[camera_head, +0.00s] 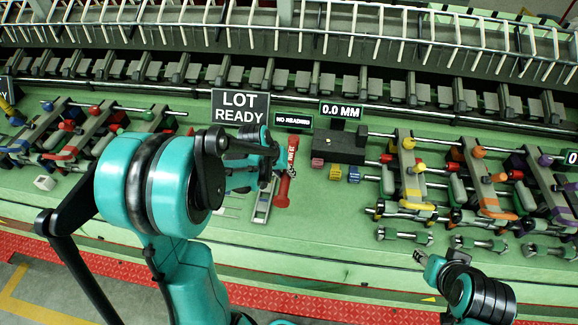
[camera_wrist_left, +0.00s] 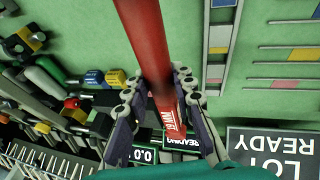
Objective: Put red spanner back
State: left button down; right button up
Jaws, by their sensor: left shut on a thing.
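The red spanner (camera_head: 284,188) is a long red bar with pale lettering, right of the LOT READY sign in the head view. In the left wrist view the red spanner (camera_wrist_left: 145,30) runs from the top edge down between the fingers. My left gripper (camera_head: 272,160) is shut on it; in the wrist view the fingers (camera_wrist_left: 160,82) press on both sides. I cannot tell whether the spanner touches the green bench. Its far end is cut off in the wrist view. My right gripper (camera_head: 420,257) is at the lower right, away from the spanner; its jaws are too small to read.
The LOT READY sign (camera_head: 240,107) and the 0.0 MM sign (camera_head: 341,111) stand behind. A dark block (camera_head: 338,147) and small coloured blocks (camera_head: 335,172) sit right of the spanner. A grey strip (camera_head: 262,208) lies left of it. Clamps with rods (camera_head: 410,180) crowd the right.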

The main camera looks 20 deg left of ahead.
pick_arm(q)
jog(key=shift+s+r, duration=0.1)
jog(key=shift+s, duration=0.1)
jog(key=shift+w+f+b, duration=0.15)
jog(key=shift+f+b, duration=0.4)
jog(key=shift+b, duration=0.1)
notch_tip(320, 180, down, 5)
jog(key=b, duration=0.4)
jog(key=shift+r+b, duration=0.1)
jog(key=shift+b, duration=0.25)
jog(key=shift+f+b, duration=1)
jog(key=shift+f, duration=0.1)
jog(key=c, duration=1.2)
grip_release()
jog(key=shift+r, duration=0.1)
